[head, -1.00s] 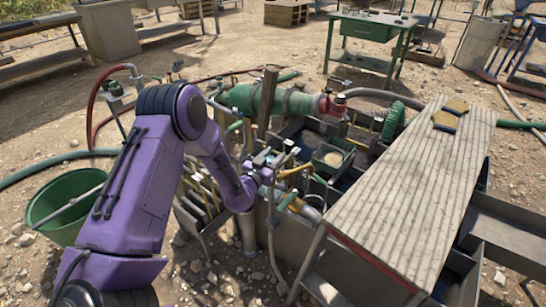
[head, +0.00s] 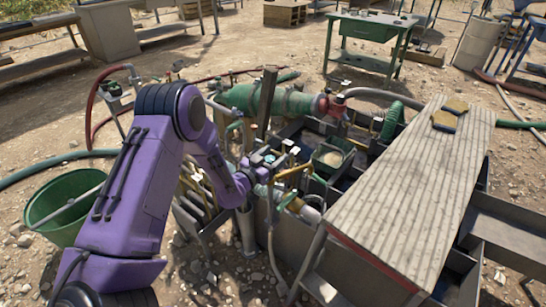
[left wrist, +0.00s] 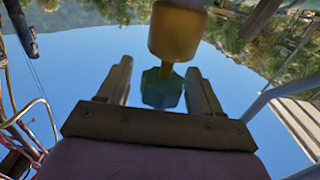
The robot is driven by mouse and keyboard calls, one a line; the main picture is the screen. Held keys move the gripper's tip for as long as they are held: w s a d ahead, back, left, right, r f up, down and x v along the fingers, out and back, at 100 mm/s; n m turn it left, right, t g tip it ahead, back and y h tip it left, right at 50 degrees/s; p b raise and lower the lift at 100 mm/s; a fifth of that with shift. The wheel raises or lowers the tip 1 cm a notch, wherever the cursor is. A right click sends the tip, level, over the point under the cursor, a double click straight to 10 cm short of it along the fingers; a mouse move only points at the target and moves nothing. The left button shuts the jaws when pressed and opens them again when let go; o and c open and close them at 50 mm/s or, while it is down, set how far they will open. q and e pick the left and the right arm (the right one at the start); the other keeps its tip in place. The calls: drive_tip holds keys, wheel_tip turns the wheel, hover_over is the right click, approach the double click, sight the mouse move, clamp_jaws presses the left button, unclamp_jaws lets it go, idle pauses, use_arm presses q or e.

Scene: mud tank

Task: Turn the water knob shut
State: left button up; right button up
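The water knob (left wrist: 161,90) is a blue-green faceted cap on a short stem below a yellow-brass valve body (left wrist: 178,32) in the left wrist view. My left gripper (left wrist: 158,66) is open, with one finger on each side of the knob. A gap shows on the knob's left; its right side looks close to the other finger, and I cannot tell if they touch. In the head view my left gripper (head: 265,164) is at the pipework on the tank's near left edge, where the knob is too small to make out clearly. My right gripper is not in view.
Yellow and green pipes (head: 292,173) crowd the gripper. A corrugated sheet (head: 405,190) covers the tank's right side. A large green pipe (head: 275,101) lies behind, and a green bucket (head: 62,200) stands at left. A green table (head: 372,32) is farther back.

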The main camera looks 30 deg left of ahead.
use_arm(q)
drive_tip(key=s+a, duration=0.1)
drive_tip(key=s, duration=0.9)
drive_tip(key=shift+s, duration=0.25)
drive_tip(key=s+d+f+n+g+y+p, duration=0.2)
drive_tip(key=s+f+n+g+y+p, duration=0.2)
drive_tip(key=s+f+n+g, duration=0.45)
drive_tip(key=s+d+f+g+p, duration=0.2)
drive_tip(key=s+g, duration=0.1)
drive_tip(key=s, duration=0.7)
drive_tip(key=s+d+f+g+y+p, duration=0.1)
drive_tip(key=s+d+f+g+p, duration=0.2)
drive_tip(key=s, duration=0.7)
drive_tip(key=shift+s+d+f+m, duration=0.15)
drive_tip(key=shift+s+d+m, duration=0.1)
drive_tip(key=shift+s+m, duration=0.1)
drive_tip(key=shift+w, duration=0.1)
